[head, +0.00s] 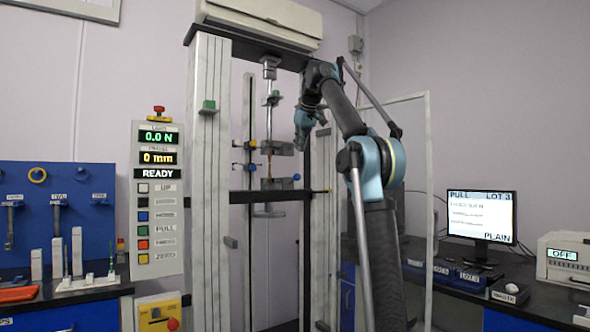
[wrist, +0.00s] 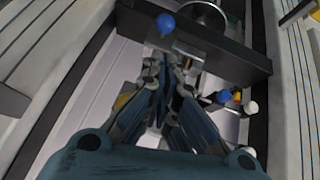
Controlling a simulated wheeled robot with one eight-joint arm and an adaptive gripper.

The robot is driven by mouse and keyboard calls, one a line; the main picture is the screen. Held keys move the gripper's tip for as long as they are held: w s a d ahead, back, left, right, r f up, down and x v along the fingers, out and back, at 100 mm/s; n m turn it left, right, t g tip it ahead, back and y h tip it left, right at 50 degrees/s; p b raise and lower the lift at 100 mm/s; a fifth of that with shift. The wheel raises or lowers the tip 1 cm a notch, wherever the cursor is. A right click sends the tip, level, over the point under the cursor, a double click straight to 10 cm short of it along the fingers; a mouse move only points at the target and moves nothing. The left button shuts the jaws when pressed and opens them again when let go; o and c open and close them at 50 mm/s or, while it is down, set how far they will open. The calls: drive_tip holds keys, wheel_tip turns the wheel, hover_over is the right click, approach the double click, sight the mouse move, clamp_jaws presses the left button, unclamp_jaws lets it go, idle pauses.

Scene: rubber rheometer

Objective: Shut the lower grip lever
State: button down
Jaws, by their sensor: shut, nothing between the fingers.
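The testing machine's lower grip (head: 274,184) sits under the upper grip (head: 276,148) between the columns. A lever with a blue ball end (head: 297,177) sticks out to the right of the lower grip. My gripper (head: 302,143) hangs in front of the machine near the upper grip's height, above that ball in the picture. In the wrist view my gripper (wrist: 170,68) is shut and empty, its fingertips pointing toward a dark crossbar. A blue ball (wrist: 166,23) shows just beyond the fingertips; I cannot tell whether they touch. Another blue ball (wrist: 222,97) is to their right.
Pale columns (head: 209,180) flank the work space. A control panel (head: 157,200) reading READY stands left, with an emergency-stop box (head: 160,313) below. A dark crossbar (wrist: 235,55) crosses beyond my fingers. A monitor (head: 481,216) stands on the right bench.

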hover_over(294, 179)
drive_tip(key=f, duration=0.8)
drive_tip(key=shift+w+d+f, duration=0.15)
drive_tip(key=shift+d, duration=0.05)
